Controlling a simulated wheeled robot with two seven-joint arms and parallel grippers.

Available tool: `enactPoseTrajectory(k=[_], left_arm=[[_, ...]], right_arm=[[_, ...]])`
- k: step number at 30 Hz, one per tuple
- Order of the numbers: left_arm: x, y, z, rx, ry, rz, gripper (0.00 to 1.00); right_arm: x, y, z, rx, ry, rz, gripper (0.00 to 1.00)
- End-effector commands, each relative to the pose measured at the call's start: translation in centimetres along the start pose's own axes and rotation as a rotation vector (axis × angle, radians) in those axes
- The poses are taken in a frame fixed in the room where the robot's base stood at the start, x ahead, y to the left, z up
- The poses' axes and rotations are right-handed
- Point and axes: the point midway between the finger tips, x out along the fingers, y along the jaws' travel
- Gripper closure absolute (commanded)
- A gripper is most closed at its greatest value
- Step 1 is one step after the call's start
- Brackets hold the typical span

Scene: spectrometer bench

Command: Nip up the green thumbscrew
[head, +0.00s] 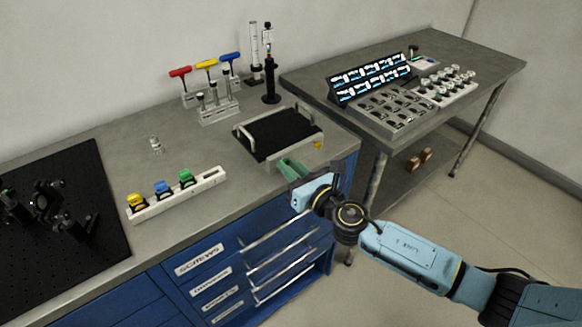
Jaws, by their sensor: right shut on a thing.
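The green thumbscrew (186,177) sits on a pale strip-like block (178,195) at the front of the bench, to the right of a blue one (162,188) and a yellow one (136,200). My right gripper (293,172) is over the bench's front right edge, well to the right of the green thumbscrew and apart from it. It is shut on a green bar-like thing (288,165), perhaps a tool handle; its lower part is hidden. My left gripper is not in view.
A black-matted tray (268,155) with handles stands just behind my right gripper. Red, yellow and blue T-handles (206,64) stand in a rack at the back. A small clear item (156,144) stands behind the block. A black breadboard (85,240) is at left. Bare bench lies between block and tray.

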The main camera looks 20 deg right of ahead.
Motion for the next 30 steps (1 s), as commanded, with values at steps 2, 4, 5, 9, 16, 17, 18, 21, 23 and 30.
enactPoseTrajectory(k=[2,4,5,9,16,17,18,21,23,30], left_arm=[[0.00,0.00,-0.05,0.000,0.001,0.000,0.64],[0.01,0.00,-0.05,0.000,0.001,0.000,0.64],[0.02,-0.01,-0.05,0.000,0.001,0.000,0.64],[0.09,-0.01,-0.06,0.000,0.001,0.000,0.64],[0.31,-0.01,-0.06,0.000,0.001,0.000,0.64],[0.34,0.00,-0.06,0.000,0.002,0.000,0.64],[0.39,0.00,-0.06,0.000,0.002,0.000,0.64],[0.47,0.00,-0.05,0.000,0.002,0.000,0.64],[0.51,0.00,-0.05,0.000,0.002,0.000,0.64],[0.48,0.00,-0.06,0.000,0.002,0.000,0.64]], right_arm=[[-0.02,-0.01,-0.01,0.000,0.000,0.000,1.00],[-0.02,-0.01,-0.01,0.004,0.000,0.000,1.00],[-0.02,0.00,-0.02,0.007,0.000,0.000,1.00],[-0.03,0.03,-0.05,0.040,0.000,0.001,1.00],[-0.02,0.01,-0.04,0.171,-0.001,0.000,1.00],[-0.02,0.03,-0.05,0.196,0.000,0.000,1.00],[-0.02,0.02,-0.04,0.228,-0.001,0.000,1.00],[-0.04,0.00,-0.07,0.320,0.000,-0.001,1.00],[-0.03,-0.02,-0.04,0.378,-0.001,-0.001,1.00],[-0.04,0.00,-0.04,0.607,0.000,0.000,1.00]])
